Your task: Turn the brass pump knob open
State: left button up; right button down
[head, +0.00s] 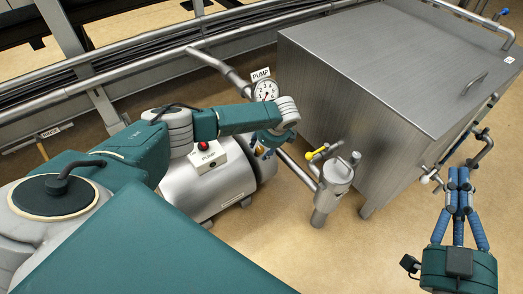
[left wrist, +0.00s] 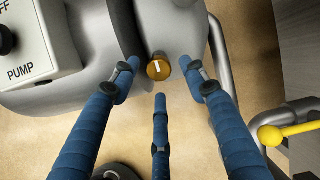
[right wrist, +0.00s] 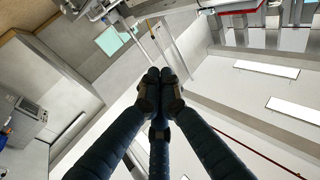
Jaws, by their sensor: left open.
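The brass pump knob (left wrist: 159,67), round with a pale mark line on its face, sits on the grey pump body in the left wrist view. My left gripper (left wrist: 160,82) is open, its three blue fingers spread, with the knob between and just beyond the fingertips; I cannot tell if any finger touches it. In the head view my left gripper (head: 264,147) is by the right end of the pump (head: 215,185), where the arm mostly hides the knob. My right gripper (head: 459,177) is off to the right with fingertips together and nothing visible between them.
A gauge (head: 266,91) stands behind my left wrist. A yellow-handled valve (head: 318,153) and a large steel cabinet (head: 375,65) are to the right. Floor is clear in front.

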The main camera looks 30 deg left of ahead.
pick_arm(q)
jog(key=shift+b+x, duration=0.3)
jog(key=shift+x, duration=0.6)
pick_arm(e)
jog(key=shift+s+a+r+t+y, duration=0.15)
jog(key=shift+s+r+t, duration=0.15)
jog(key=shift+r, duration=0.45)
jog(key=shift+s+d+r+t+y, duration=0.1)
jog(key=shift+s+r+t+y, duration=0.1)
jog(key=shift+r+t, duration=0.45)
jog(key=shift+s+a+r+t+y, duration=0.1)
jog(key=shift+s+r+t+y, duration=0.1)
jog(key=shift+r, duration=0.7)
pick_arm(q)
grip_shut()
